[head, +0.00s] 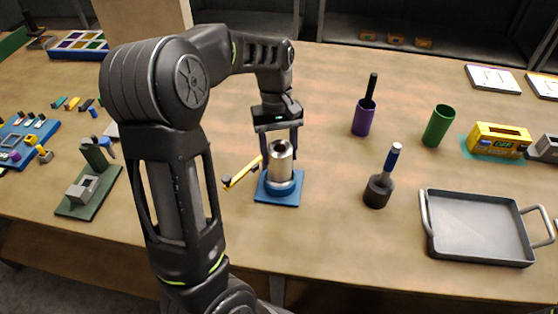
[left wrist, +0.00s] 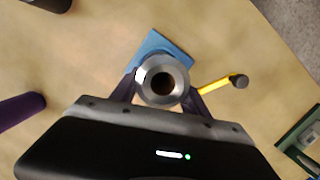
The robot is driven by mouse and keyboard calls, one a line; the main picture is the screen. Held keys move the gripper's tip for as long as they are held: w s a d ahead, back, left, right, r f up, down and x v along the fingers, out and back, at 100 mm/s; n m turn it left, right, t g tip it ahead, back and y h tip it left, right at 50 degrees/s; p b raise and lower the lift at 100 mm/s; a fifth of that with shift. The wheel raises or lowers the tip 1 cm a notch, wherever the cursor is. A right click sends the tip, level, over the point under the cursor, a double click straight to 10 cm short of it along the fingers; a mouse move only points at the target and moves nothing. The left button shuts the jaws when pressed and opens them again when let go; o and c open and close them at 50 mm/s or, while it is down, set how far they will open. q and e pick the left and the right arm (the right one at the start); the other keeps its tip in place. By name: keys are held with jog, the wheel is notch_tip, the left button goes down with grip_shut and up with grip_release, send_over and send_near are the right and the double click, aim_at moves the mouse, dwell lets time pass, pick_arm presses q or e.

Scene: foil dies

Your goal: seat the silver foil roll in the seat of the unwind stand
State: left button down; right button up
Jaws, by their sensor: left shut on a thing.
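The silver foil roll (head: 281,166) stands upright between the fingers of my left gripper (head: 281,153), which is shut on it. The unwind stand has a blue square base (head: 278,200) with a round blue seat, directly under the roll. The roll's lower end meets the seat in the head view; I cannot tell whether it is fully down in it. In the left wrist view I look down on the roll's end (left wrist: 163,72) and its dark bore, with a corner of the blue base (left wrist: 160,42) behind it. My right gripper is not in view.
A yellow arm (head: 243,172) with a dark end juts out left of the stand. Right of it are a dark pot with a blue-handled tool (head: 378,190), a purple cup (head: 363,117), a green cup (head: 437,126) and a grey tray (head: 478,252). A green fixture (head: 88,190) stands left.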

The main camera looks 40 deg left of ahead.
pick_arm(q)
notch_tip(320, 180, down, 3)
jog(key=shift+f+p, duration=0.2)
jog(key=shift+p, duration=0.1)
jog(key=shift+f, duration=0.15)
jog(key=shift+f, duration=0.2)
jog(key=c, duration=0.6)
grip_release()
jog(key=shift+o, duration=0.2)
